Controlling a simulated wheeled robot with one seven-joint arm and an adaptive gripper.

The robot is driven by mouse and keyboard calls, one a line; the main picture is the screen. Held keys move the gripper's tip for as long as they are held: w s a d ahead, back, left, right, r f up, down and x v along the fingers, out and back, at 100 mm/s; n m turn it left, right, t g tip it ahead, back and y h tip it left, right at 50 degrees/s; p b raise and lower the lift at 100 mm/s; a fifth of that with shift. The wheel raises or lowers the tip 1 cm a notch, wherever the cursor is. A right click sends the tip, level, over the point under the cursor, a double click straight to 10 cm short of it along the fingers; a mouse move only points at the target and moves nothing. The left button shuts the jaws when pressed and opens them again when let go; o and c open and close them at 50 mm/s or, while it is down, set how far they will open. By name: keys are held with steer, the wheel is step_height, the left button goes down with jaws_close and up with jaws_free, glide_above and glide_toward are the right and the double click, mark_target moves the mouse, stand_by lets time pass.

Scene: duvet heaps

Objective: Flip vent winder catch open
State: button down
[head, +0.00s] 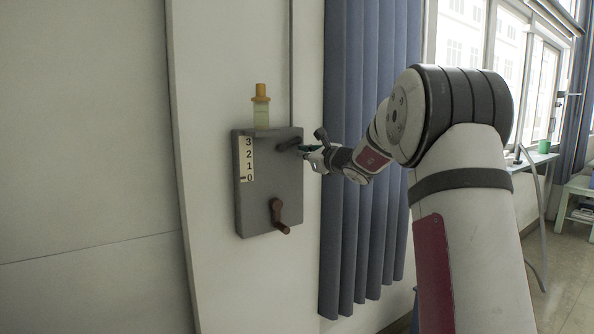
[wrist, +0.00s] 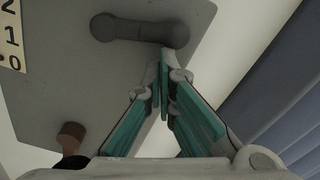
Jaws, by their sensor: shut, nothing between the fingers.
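A grey winder box (head: 262,205) is fixed to the white wall, with a strip of numbers 3, 2, 1, 0 (head: 248,160) on its left side. A dark catch lever (head: 289,144) sits at its upper right; in the wrist view the catch (wrist: 138,29) lies roughly sideways, with a rounded knob at each end. A brown crank handle (head: 279,214) is low on the box and shows at the lower left of the wrist view (wrist: 70,136). My gripper (head: 308,151) is shut and empty. Its teal-padded fingertips (wrist: 165,72) are just below the catch's right end; whether they touch it I cannot tell.
A small bottle with an orange cap (head: 261,106) stands on top of the box. A blue-grey curtain (head: 362,220) hangs close to the right of the box, behind my arm. Bare wall (head: 85,150) lies to the left. A window and tables are farther right.

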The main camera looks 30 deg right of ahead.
steer(key=r+n+b, duration=0.1)
steer(key=n+b, duration=0.2)
steer(key=b, duration=0.1)
steer(key=r+n+b, duration=0.2)
steer(key=n+b, duration=0.1)
steer(key=b, duration=0.1)
steer(key=r+n+b, duration=0.2)
steer(key=n+b, duration=0.1)
steer(key=b, duration=0.2)
steer(key=shift+a+n, duration=0.4)
